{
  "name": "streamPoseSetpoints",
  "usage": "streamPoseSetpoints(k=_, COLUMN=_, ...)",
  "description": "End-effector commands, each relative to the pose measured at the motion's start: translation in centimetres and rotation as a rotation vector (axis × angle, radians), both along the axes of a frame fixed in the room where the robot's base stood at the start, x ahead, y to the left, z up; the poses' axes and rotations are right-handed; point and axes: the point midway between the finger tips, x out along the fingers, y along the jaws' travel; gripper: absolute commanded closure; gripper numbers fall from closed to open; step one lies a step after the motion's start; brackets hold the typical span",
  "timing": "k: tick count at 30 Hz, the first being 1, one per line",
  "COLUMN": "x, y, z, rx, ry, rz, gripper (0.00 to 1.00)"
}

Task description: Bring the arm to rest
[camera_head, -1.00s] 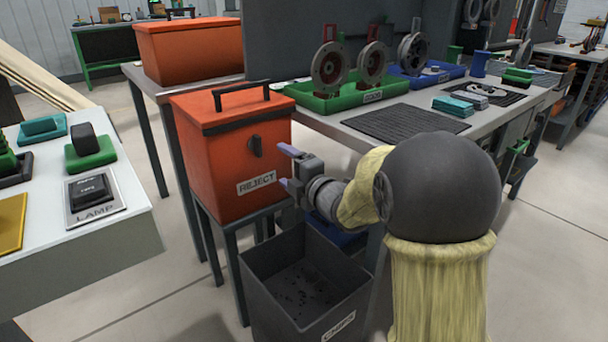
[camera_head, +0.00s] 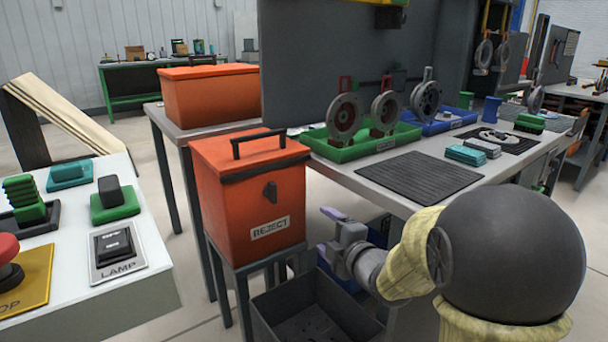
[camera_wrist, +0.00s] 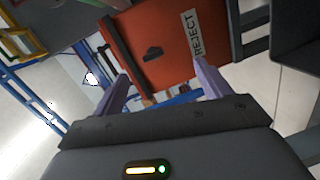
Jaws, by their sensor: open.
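My gripper (camera_head: 336,232) is to the right of the orange REJECT box (camera_head: 250,190) in the head view, above the dark grey bin (camera_head: 345,312). In the wrist view my gripper (camera_wrist: 157,90) has its two purple fingers spread apart with nothing between them. The REJECT box (camera_wrist: 160,50) shows beyond the fingers there, with its dark latch and its label, apart from them. In the head view the box's lid is shut and its black handle is upright. My arm reaches in from the lower right and is bent.
A workbench (camera_head: 375,188) with a black mat, a green tray (camera_head: 360,148) and a blue tray stands behind my arm. A white control panel (camera_head: 140,260) with a LAMP switch is at the left. Another orange box (camera_head: 210,95) stands behind. Open floor lies between panel and boxes.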

Motion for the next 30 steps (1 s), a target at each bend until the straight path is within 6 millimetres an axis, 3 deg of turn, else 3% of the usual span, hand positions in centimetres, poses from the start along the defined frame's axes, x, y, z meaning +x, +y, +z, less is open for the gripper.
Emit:
streamPoseSetpoints(k=1, x=-0.3, y=-0.9, z=0.4, rx=0.037, ry=0.074, rz=-0.057, gripper=0.24)
streamPoseSetpoints(k=8, x=-3.6, y=-5.5, z=-2.0, rx=0.288, ry=0.489, rz=-0.407, gripper=0.24)
streamPoseSetpoints(k=15, x=-10.8, y=-8.6, z=-4.3, rx=0.573, ry=0.881, rz=-0.816, gripper=0.24)
streamPoseSetpoints(k=27, x=-22.7, y=-8.5, z=-4.9, rx=0.89, ry=1.289, rz=-1.37, gripper=0.24)
streamPoseSetpoints(k=30, x=-22.8, y=-8.5, z=-3.1, rx=0.894, ry=1.294, rz=-1.379, gripper=0.24)
